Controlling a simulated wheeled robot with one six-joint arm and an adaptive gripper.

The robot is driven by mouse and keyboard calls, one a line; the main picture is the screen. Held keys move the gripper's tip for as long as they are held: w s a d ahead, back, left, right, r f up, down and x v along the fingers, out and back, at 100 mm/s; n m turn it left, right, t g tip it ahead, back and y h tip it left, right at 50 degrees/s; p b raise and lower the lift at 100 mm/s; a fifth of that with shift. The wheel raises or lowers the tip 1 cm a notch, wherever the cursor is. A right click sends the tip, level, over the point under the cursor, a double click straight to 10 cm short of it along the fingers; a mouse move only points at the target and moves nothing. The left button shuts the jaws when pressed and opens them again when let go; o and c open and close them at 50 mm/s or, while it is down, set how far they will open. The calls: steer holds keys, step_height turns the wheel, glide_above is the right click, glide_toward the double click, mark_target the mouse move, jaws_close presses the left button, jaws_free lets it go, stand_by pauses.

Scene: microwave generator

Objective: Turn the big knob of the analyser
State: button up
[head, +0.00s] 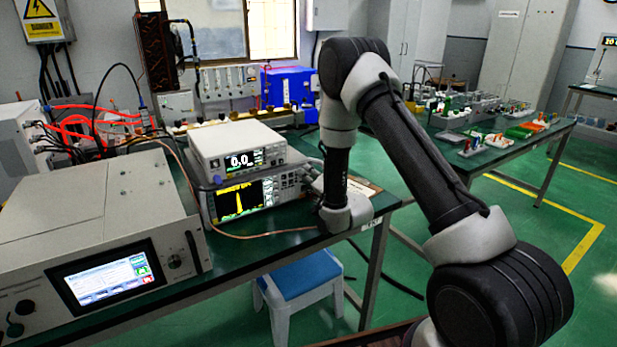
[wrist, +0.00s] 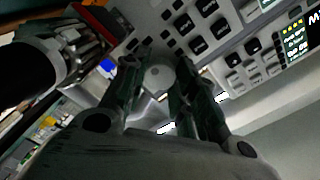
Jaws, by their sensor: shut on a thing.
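The analyser (head: 240,203) is the lower of two stacked instruments on the green bench, with a yellow trace on its lit screen. Its front panel (wrist: 228,52) fills the upper part of the wrist view, with several dark keys. The big knob (wrist: 158,78) is round and pale grey, and sits between the fingertips of my gripper (wrist: 157,84). My gripper is shut on the knob, one finger on each side. In the head view my arm's end stands at the analyser's right side, and the knob and fingertips cannot be made out there.
A white meter (head: 238,155) reading 0.0 sits on top of the analyser. A large generator (head: 100,220) with a lit touch screen stands to the left. A copper-coloured cable (head: 265,235) runs along the bench front. A blue-topped stool (head: 305,275) stands below.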

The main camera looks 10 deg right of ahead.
steer(key=shift+m, duration=0.4)
steer(key=o, duration=0.8)
steer(key=v, duration=1.2)
